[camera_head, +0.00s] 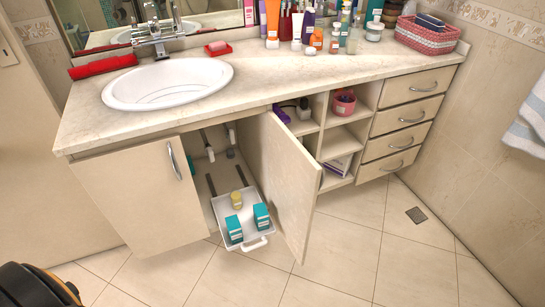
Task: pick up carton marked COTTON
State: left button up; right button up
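Two teal cartons with pale label bands stand in a white pull-out tray (225,207) in the cabinet under the sink. One carton (234,229) is at the front left of the tray, and the other carton (262,216) is at the right. Their print is too small to read, so I cannot tell which is marked COTTON. Neither of my grippers is in view.
The right cabinet door (285,180) stands open beside the tray; the left door (135,195) looks closed. Open shelves (345,137) hold several small items. Bottles crowd the counter's back edge near a pink basket (425,38). The tiled floor (330,270) in front is clear.

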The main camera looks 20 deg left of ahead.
aim_at(234, 227)
jog(key=u, duration=0.9)
